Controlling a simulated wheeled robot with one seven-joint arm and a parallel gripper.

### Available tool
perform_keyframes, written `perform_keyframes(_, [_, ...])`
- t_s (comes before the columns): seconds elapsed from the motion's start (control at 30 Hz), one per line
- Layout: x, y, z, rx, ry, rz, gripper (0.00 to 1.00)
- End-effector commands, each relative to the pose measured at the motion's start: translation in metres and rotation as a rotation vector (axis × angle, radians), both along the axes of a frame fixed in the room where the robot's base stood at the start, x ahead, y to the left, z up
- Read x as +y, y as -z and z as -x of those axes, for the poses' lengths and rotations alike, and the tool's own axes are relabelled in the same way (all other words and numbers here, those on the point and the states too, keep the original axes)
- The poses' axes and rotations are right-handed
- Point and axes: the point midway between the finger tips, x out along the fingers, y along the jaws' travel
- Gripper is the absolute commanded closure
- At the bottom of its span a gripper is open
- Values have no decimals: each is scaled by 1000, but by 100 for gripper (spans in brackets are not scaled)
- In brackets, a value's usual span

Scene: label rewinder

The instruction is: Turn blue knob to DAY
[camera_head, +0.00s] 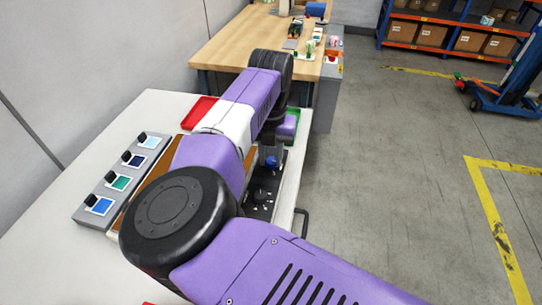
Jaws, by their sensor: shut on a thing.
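The blue knob (271,163) sits at the far end of a black panel (262,210) on the right side of the white table. My gripper (273,158) points down at it, largely hidden behind my own purple and white arm. It is shut on the blue knob. A black knob (260,196) with small white marks around it is nearer on the same panel. The DAY mark and the blue knob's pointer cannot be made out.
A grey strip (97,192) with several black knobs and coloured squares lies at left. A red tray (199,111) and green tray (291,134) are at the table's far end. A wooden bench (222,50) stands beyond.

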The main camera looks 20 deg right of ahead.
Motion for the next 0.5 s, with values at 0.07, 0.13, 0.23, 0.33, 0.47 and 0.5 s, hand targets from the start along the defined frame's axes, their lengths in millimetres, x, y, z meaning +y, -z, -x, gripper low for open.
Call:
perform_keyframes(0.07, [1,-2,-1,-1,-74,-2,100])
perform_keyframes(0.13, [1,-2,0,-1,-140,-2,100])
perform_keyframes(0.23, [1,-2,0,-1,-235,-2,100])
perform_keyframes(0.33, [1,-2,0,-2,-329,-1,100])
perform_keyframes(0.47, [1,-2,-1,-2,-453,-2,100])
perform_keyframes(0.5, [1,-2,-1,-2,-491,-2,100])
